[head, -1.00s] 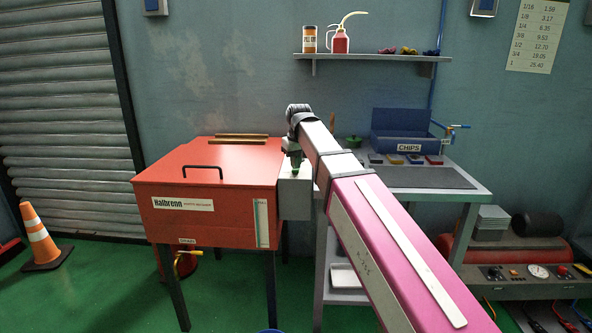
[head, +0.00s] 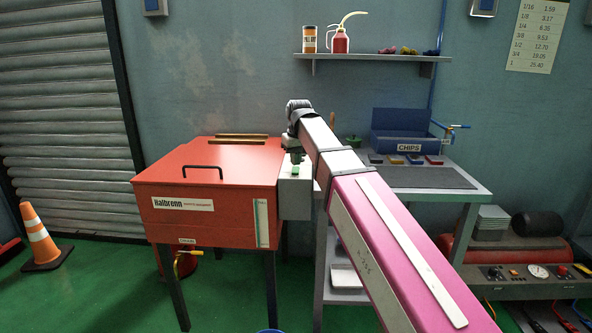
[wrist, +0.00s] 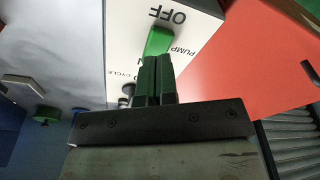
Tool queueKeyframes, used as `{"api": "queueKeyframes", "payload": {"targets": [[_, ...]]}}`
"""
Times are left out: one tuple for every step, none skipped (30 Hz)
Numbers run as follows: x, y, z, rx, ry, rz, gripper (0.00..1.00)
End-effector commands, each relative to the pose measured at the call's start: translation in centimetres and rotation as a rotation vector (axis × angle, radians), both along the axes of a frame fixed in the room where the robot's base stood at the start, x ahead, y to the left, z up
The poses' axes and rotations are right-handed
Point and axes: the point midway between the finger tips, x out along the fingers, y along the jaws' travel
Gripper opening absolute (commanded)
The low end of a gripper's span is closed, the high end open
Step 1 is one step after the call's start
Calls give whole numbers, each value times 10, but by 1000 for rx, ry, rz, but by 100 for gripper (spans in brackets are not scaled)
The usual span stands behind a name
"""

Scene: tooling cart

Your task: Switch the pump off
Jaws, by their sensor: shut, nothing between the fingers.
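The pump switch has a green lever (wrist: 159,40) on a white plate (wrist: 125,35) marked OFF, PUMP and CYCLE in the wrist view. The lever's visible end lies close to the word OFF; a label nearer my fingers is partly hidden. My gripper (wrist: 154,62) is shut and empty, its fingertips at the near end of the lever; I cannot tell if they touch. In the head view my gripper (head: 294,161) is just above the green lever (head: 295,170), on top of the grey box (head: 295,200) at the red cabinet's right side.
The red Halbrenn cabinet (head: 205,180) has a black handle (head: 202,169) on its lid. A dark knob (wrist: 127,90) stands beside my fingers. A grey workbench (head: 420,178) with a blue chips bin (head: 400,128) is to the right. An orange cone (head: 38,238) stands far left.

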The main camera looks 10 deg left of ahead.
Motion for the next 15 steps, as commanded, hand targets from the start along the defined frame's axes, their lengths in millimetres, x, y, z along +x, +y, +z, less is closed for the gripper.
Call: {"api": "queueKeyframes", "payload": {"targets": [[0, 0, 4, 1, -1, 0, 0], [0, 0, 6, 0, 0, 0, 0], [0, 0, 9, 0, 0, 0, 0], [0, 0, 11, 0, 0, 0, 0], [0, 0, 13, 0, 0, 0, 0], [0, 0, 16, 0, 0, 0, 0], [0, 0, 18, 0, 0, 0, 0], [0, 0, 20, 0, 0, 0, 0], [0, 0, 23, 0, 0, 0, 0], [0, 0, 25, 1, -1, 0, 0], [0, 0, 26, 0, 0, 0, 0], [0, 0, 29, 0, 0, 0, 0], [0, 0, 31, 0, 0, 0, 0], [0, 0, 33, 0, 0, 0, 0], [0, 0, 36, 0, 0, 0, 0]]}}
